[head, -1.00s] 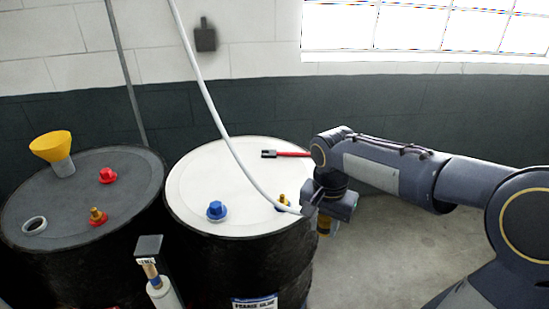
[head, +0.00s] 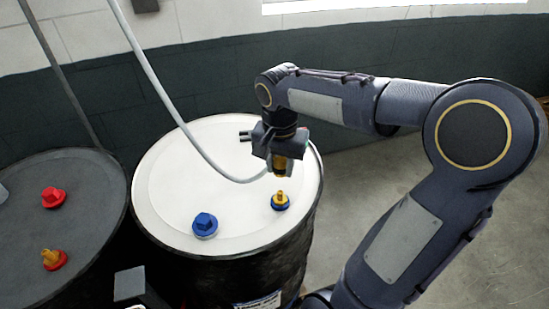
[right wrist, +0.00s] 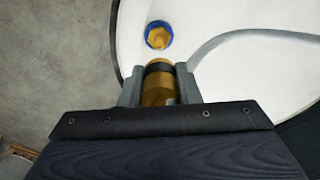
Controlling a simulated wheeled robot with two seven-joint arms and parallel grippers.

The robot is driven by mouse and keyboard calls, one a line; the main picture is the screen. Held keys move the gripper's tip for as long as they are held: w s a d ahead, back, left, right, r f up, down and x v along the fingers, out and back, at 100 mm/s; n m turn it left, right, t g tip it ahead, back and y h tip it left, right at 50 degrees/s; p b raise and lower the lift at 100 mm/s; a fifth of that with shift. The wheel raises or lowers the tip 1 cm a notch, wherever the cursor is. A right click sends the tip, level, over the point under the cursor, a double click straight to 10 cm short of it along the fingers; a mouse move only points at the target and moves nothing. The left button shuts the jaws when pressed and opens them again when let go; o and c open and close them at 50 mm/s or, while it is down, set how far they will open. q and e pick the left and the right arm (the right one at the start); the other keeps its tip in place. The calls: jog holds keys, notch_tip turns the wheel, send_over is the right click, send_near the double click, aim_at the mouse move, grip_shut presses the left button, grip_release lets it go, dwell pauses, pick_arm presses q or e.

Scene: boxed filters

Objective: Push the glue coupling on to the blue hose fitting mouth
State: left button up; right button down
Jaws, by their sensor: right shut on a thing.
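The glue coupling (head: 280,166) is a brass-coloured cylinder with a dark band. My right gripper (head: 281,171) is shut on it, and the coupling (right wrist: 158,84) shows between the two grey fingers (right wrist: 160,92) in the right wrist view. The blue hose fitting (head: 280,202) has a blue base and a brass mouth, and stands on the white drum lid near its right edge. In the head view the coupling is above the fitting mouth and looks apart from it. The fitting (right wrist: 159,36) lies just beyond the coupling in the right wrist view.
A blue cap (head: 205,225) stands on the white drum lid (head: 180,175), left of the fitting. A grey hose (head: 178,115) runs down to the coupling. The dark drum (head: 95,200) at left carries a red cap (head: 53,197) and a red-based brass fitting (head: 53,259).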

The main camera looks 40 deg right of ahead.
aim_at(280, 193)
jog(key=shift+s, duration=0.1)
jog(key=shift+a, duration=0.1)
jog(key=shift+f+b, duration=2.35)
jog(key=shift+f, duration=0.6)
jog(key=shift+f+b, duration=1.55)
jog(key=shift+f, duration=0.45)
jog(key=c, duration=1)
grip_release()
notch_tip(280, 193, up, 8)
jog(key=shift+s+a+f, duration=0.1)
jog(key=shift+s+a, duration=0.05)
